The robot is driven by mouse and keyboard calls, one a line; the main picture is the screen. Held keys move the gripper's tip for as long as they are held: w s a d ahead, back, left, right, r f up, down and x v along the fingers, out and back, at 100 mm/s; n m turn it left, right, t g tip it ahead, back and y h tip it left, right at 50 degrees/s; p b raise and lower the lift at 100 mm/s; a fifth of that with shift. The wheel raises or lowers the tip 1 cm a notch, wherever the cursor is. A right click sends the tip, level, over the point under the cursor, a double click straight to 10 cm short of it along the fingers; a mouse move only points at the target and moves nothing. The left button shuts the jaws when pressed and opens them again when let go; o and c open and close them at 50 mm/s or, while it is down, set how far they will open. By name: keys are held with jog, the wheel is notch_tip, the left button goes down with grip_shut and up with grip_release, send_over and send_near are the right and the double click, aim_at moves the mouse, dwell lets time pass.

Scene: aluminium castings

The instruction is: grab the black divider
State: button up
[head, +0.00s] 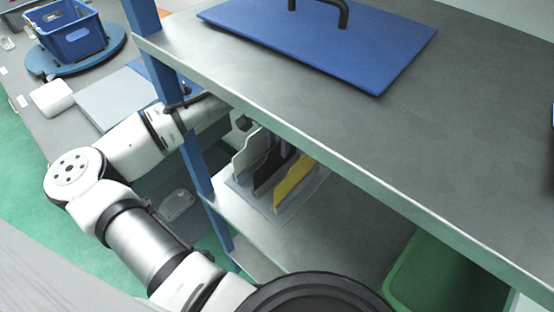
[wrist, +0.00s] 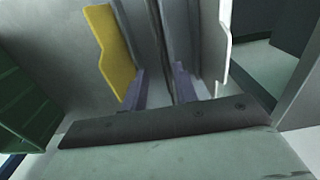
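The black divider (head: 272,172) stands upright in a rack on the lower shelf, between a white divider (head: 250,152) and a yellow divider (head: 293,182). In the wrist view the black divider (wrist: 158,35) shows nearly edge-on as a thin dark strip. The yellow divider (wrist: 110,48) is left of it and the white divider (wrist: 224,45) right of it. My gripper (wrist: 160,86) has its two greyish-purple fingers apart, with the black divider's strip running between them, closer to the right finger. Contact cannot be made out. In the head view the shelf edge partly hides my gripper.
The upper shelf (head: 400,130) lies just above my arm and carries a blue board with a black handle (head: 350,40). A blue post (head: 195,160) stands beside my arm. A green bin (head: 440,275) is at the lower right. A blue crate (head: 75,40) sits far left.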

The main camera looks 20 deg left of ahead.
aim_at(276, 152)
jog(key=f, duration=0.1)
jog(key=f+p, duration=0.1)
jog(key=f, duration=0.3)
jog(key=shift+w+a, duration=0.1)
jog(key=shift+a, duration=0.2)
jog(key=shift+r, duration=0.1)
grip_shut()
